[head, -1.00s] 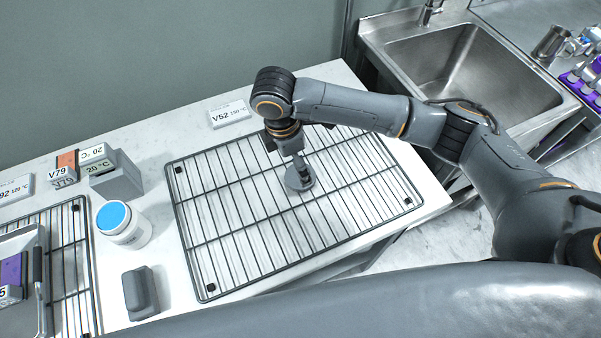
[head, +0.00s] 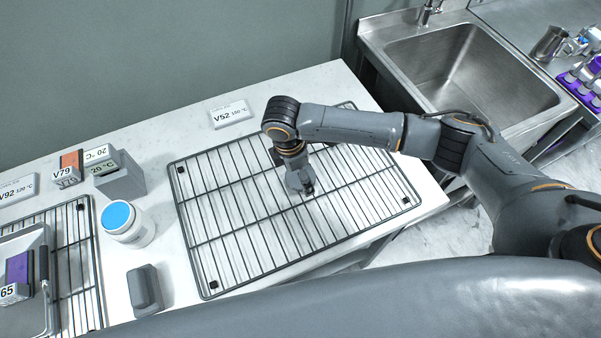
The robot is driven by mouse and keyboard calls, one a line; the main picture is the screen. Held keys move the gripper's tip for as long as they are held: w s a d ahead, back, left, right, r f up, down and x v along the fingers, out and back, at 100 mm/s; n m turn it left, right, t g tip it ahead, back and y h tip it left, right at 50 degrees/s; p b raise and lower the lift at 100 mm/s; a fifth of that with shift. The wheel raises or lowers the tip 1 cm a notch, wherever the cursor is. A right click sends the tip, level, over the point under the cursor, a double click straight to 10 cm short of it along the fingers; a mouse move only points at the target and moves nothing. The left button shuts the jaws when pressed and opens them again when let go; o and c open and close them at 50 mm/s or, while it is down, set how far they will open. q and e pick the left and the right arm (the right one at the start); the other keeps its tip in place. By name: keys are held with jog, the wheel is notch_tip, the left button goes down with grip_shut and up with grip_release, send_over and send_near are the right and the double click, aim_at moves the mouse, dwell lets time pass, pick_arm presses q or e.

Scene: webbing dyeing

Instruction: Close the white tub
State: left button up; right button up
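The white tub (head: 138,236) stands upright on the white counter, left of the middle wire rack. A round bright blue surface (head: 118,216) fills its top inside a white rim, with no lid seen over it. My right gripper (head: 306,190) points down at the middle of the rack, well to the right of the tub. A small grey shape shows at its fingertips; I cannot tell whether it is a held part or the fingers themselves. Whether the fingers are open or shut is unclear. My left gripper is not in view.
The wire rack (head: 235,237) is otherwise empty. A grey block (head: 144,291) lies in front of the tub, and a grey box (head: 121,180) stands behind it. Another rack (head: 80,262) with a metal tray (head: 22,245) is at left. A sink (head: 470,75) is at right.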

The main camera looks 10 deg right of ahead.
jog(key=c, duration=0.9)
jog(key=shift+r, duration=0.15)
jog(key=shift+r, duration=0.25)
notch_tip(320, 180, up, 2)
jog(key=shift+w+r, duration=0.1)
jog(key=shift+s+a+r+b, duration=0.55)
jog(key=shift+s+a+r, duration=0.6)
jog(key=shift+a+r, duration=0.75)
jog(key=shift+s+a+r+b, duration=0.5)
jog(key=shift+s+a+r, duration=0.85)
jog(key=shift+a, duration=0.85)
jog(key=shift+s+a+r+b, duration=0.55)
jog(key=shift+s+a+r, duration=0.45)
jog(key=shift+a+r, duration=0.95)
